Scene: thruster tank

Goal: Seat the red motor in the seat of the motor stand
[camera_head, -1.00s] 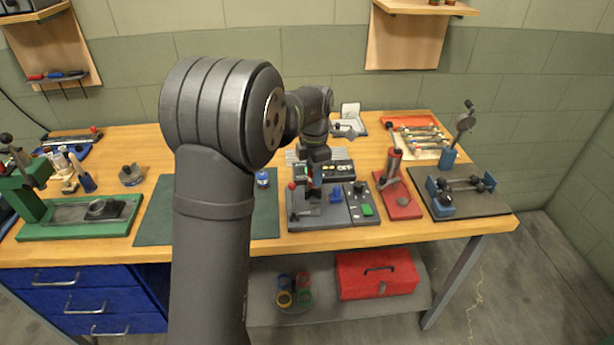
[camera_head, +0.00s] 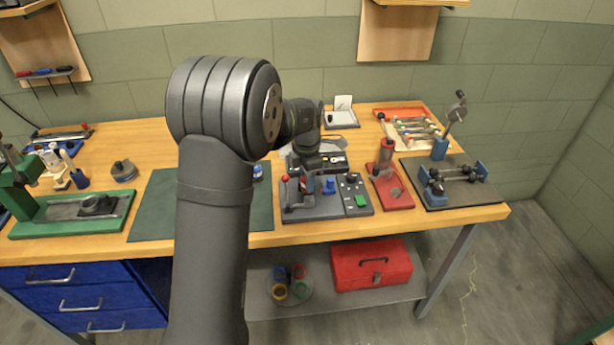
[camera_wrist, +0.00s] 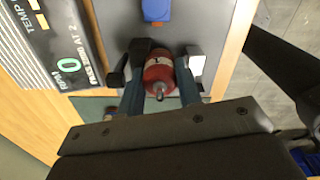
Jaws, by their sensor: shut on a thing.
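The red motor (camera_wrist: 158,74) shows in the wrist view between the two fingers of my gripper (camera_wrist: 160,62), its metal shaft pointing towards the camera. My gripper is shut on it. The blue block also shows ahead of the motor in the wrist view (camera_wrist: 156,10). The seat is hidden, and I cannot tell whether the motor touches it.
A panel with a green button (camera_head: 361,200) is to the right. A dark labelled device (camera_head: 330,162) lies behind. Farther right is a red-based press (camera_head: 390,190). The green mat (camera_head: 160,205) has bare room.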

